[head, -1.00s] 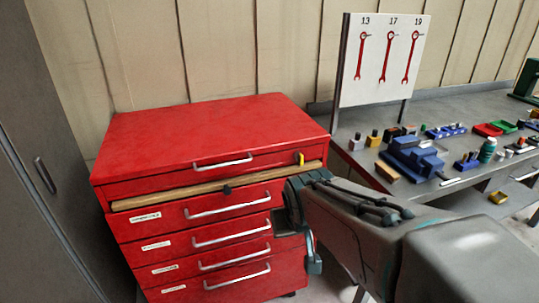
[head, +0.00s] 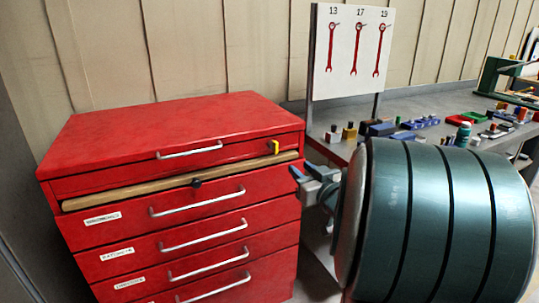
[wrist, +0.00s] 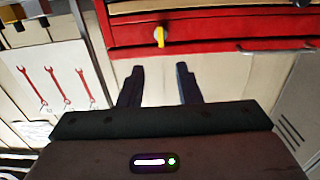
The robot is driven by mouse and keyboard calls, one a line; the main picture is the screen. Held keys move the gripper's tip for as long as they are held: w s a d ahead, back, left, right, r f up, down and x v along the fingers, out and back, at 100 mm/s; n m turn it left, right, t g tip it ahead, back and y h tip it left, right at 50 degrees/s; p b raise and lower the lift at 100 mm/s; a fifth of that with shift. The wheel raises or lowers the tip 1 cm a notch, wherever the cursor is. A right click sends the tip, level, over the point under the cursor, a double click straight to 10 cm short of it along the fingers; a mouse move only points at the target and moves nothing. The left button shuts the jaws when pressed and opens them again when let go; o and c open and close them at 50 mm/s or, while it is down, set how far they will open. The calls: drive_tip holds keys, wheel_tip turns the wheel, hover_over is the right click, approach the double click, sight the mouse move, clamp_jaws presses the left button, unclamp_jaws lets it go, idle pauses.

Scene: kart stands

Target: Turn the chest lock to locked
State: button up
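The red tool chest (head: 150,135) stands at the left in the head view. A small yellow lock knob (head: 274,147) sits at the right end of its top drawer front and looks roughly upright. It also shows in the wrist view (wrist: 159,37), just beyond the fingers and roughly in line with the gap between them. My gripper (head: 303,180) is at the chest's right front edge, below and right of the knob. In the wrist view my gripper (wrist: 159,68) has its two dark fingers apart with nothing between them. It appears clear of the knob.
A wooden strip (head: 120,194) with a black knob (head: 196,183) runs under the top drawer. Metal drawer handles (head: 190,152) stick out in front. A workbench (head: 425,113) with small parts and a wrench board (head: 350,75) stand to the right.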

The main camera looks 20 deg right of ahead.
sight(277, 148)
drive_tip(key=w, duration=1.3)
drive_tip(key=shift+w+a+b, duration=0.25)
drive_tip(key=shift+w+b, duration=0.1)
drive_tip(key=shift+b, duration=0.05)
clamp_jaws()
